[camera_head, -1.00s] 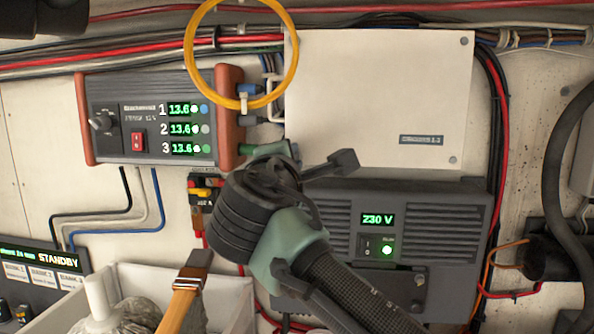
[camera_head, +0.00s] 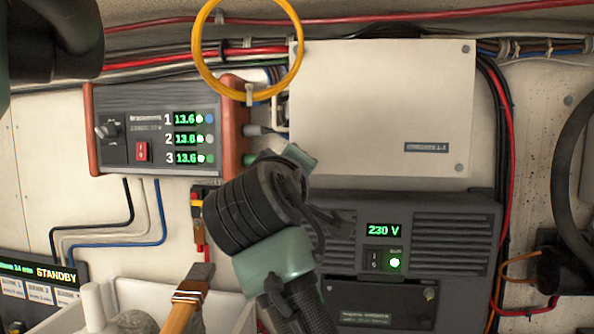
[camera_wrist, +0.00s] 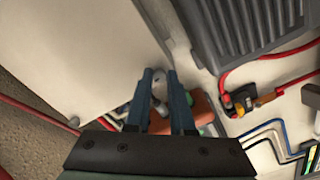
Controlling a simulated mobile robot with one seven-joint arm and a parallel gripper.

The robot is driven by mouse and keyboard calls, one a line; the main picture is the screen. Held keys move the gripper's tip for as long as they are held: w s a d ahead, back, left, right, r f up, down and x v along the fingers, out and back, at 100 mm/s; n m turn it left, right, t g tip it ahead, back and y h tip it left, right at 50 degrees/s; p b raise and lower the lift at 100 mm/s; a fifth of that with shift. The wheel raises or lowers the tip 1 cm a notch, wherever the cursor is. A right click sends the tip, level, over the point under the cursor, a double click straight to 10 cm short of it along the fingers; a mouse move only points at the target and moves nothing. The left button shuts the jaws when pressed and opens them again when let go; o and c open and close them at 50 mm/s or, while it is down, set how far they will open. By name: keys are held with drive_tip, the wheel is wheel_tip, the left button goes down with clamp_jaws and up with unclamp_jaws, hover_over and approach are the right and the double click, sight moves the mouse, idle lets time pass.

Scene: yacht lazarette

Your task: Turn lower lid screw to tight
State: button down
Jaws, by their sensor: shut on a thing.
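The white lid (camera_head: 380,100) covers the box at upper centre; it also shows at left in the wrist view (camera_wrist: 75,50). Small screw heads show at its upper right (camera_head: 466,48), its lower right (camera_head: 459,167) and near its left edge in the wrist view (camera_wrist: 73,122). My gripper (camera_wrist: 153,74) has its two dark fingers close together at the lid's lower left corner. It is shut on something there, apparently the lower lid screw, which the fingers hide. In the head view my wrist covers that corner, so the screw's slot and angle cannot be seen.
A grey inverter (camera_head: 455,240) reading 230 V sits just below the lid. A charger with orange-brown ends (camera_head: 155,150) stands at left. A yellow cable loop (camera_head: 297,60) hangs over the lid's upper left. A white bin (camera_head: 140,290) is below.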

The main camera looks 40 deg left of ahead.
drive_tip(key=shift+f+m, duration=0.15)
drive_tip(key=shift+m, duration=0.85)
drive_tip(key=c, duration=0.8)
unclamp_jaws()
drive_tip(key=shift+o, duration=0.2)
drive_tip(key=shift+s, duration=0.15)
drive_tip(key=b+v, duration=0.1)
drive_tip(key=v, duration=1.1)
drive_tip(key=shift+s+d+b, duration=0.2)
drive_tip(key=shift+s+b, duration=0.15)
drive_tip(key=shift+b, duration=0.05)
